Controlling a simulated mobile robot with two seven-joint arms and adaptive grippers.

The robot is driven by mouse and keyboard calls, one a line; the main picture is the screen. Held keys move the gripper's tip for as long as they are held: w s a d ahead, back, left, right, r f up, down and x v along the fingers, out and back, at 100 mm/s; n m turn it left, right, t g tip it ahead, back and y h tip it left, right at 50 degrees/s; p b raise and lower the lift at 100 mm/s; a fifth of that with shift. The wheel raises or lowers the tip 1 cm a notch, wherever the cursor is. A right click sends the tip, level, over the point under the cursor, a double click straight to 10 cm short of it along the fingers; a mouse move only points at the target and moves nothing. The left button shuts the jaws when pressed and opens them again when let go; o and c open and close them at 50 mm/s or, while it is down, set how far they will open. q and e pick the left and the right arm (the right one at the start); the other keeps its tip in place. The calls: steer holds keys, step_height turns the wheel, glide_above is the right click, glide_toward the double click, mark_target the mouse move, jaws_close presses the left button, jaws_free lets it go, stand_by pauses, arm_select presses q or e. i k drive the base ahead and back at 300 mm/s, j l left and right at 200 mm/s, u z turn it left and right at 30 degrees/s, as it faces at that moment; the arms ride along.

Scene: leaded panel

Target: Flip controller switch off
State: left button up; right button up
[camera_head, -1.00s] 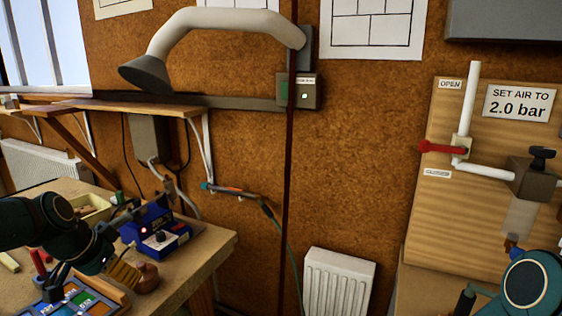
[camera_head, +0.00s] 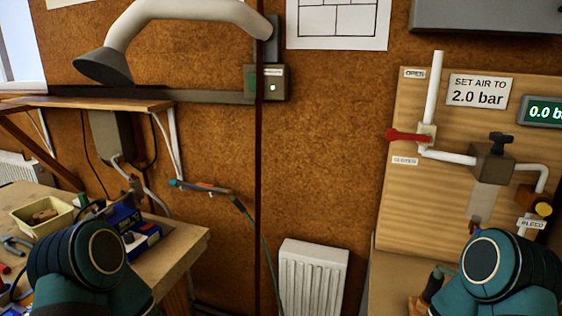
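The blue controller box (camera_head: 146,238) stands on the wooden bench at the left, partly hidden behind my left arm. Its front, with any switch or lamp, is mostly covered, so I cannot tell the switch position. My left arm's dark teal link fills the lower left, and the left gripper is hidden behind it. My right arm shows at the lower right, and its gripper cannot be made out.
A cream tray (camera_head: 42,217) lies on the wooden bench (camera_head: 185,248) left of the controller. A white radiator (camera_head: 312,277) stands by the wall. The right panel (camera_head: 395,215) carries a red valve handle (camera_head: 407,136), pipes and a 0.0 bar display (camera_head: 543,112).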

mark_target(149, 226)
steer(key=u, duration=1.15)
